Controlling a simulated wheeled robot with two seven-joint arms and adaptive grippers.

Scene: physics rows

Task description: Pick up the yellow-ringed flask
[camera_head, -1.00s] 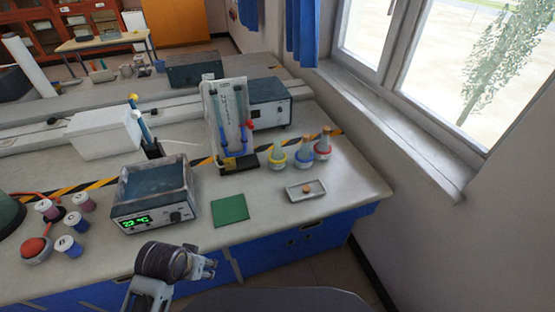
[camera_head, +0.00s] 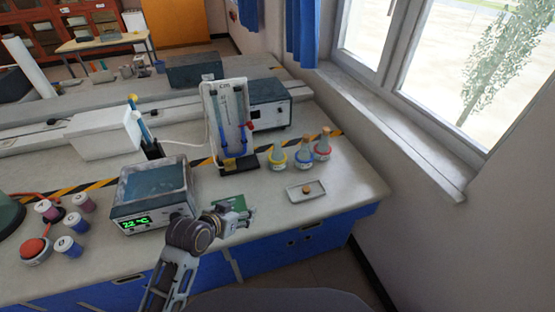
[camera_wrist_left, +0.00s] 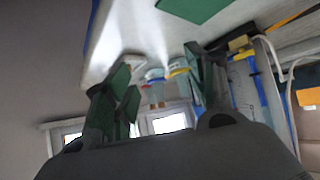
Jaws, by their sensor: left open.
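The yellow-ringed flask (camera_head: 278,157) stands upright on the bench, leftmost of three flasks near the right end. The blue-ringed flask (camera_head: 304,156) is just right of it, and the red-ringed flask (camera_head: 322,148) is beyond that. In the left wrist view the yellow ring (camera_wrist_left: 179,72) shows small and far off between the spread fingers (camera_wrist_left: 158,68). My right gripper is not in view.
A tray with a small orange-brown item (camera_head: 293,194) lies in front of the flasks. A stand with blue tubing (camera_head: 228,130) rises left of them. A water bath (camera_head: 150,190) is left of my gripper.

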